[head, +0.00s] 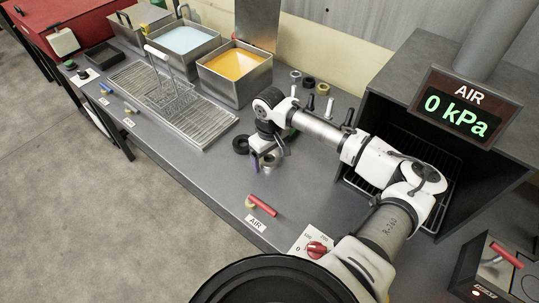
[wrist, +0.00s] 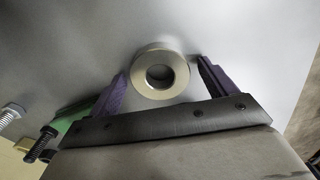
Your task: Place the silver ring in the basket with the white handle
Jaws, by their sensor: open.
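The silver ring (wrist: 146,87) lies flat on the grey bench top in the wrist view, with its round hole facing up. My gripper (wrist: 161,74) is open, with one purple finger on each side of the ring. A gap shows between the ring and each finger. In the head view my gripper (head: 263,161) is low over the middle of the bench, and it largely hides the ring. The wire basket (head: 172,98) with the white handle (head: 157,52) stands on the wire drain rack, up and left of my gripper.
Tanks of orange liquid (head: 236,65) and pale blue liquid (head: 182,41) stand behind the rack. A red-handled valve (head: 262,205) is in front.

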